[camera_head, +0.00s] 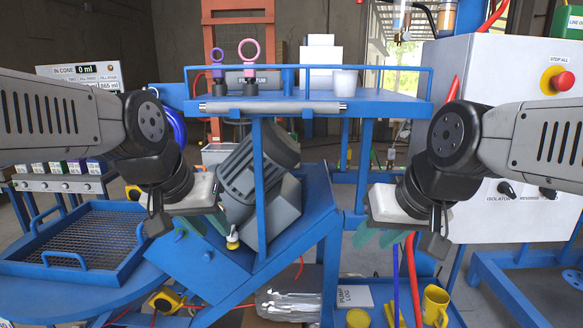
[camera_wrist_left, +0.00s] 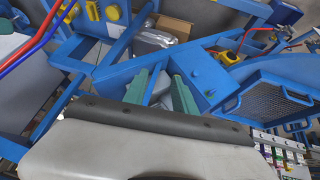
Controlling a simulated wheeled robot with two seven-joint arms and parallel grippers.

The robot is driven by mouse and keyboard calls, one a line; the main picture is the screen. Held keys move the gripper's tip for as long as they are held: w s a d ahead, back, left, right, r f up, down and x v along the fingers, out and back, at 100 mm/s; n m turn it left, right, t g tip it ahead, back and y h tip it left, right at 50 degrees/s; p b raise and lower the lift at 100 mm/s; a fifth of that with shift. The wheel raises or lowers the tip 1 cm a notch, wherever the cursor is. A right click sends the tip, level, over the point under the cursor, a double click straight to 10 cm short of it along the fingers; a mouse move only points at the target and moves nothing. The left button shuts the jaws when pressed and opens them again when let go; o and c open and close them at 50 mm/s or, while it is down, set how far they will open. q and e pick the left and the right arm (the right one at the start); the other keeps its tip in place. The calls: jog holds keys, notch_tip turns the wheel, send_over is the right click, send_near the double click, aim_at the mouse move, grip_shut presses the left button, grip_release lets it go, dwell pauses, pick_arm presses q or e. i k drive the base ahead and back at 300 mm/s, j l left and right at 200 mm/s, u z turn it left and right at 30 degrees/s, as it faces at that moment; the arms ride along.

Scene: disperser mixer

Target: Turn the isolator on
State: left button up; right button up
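The isolator knob (camera_head: 506,188) is a small black rotary knob on the white control panel (camera_head: 490,80) at the right in the head view. The word ISOLATOR is printed under it. The knob's exact angle is too small to read. My right gripper (camera_head: 378,238) hangs to the left of the panel, apart from the knob, with its green fingers spread and nothing between them. My left gripper (camera_head: 190,228) is at the left, in front of the blue frame. The left wrist view shows its two green fingers (camera_wrist_left: 159,90) apart and empty.
A second black knob (camera_head: 547,192) sits right of the isolator, and a red stop button (camera_head: 563,81) is above. A blue shelf (camera_head: 390,96) carries small tools and a white cup. A grey motor (camera_head: 245,175) and blue frame fill the middle. A mesh tray (camera_head: 60,222) is left.

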aim_at(505, 188)
jog(key=k+j+z, duration=0.1)
jog(key=z, duration=1.45)
jog(key=k+l, duration=0.05)
jog(key=l, duration=0.05)
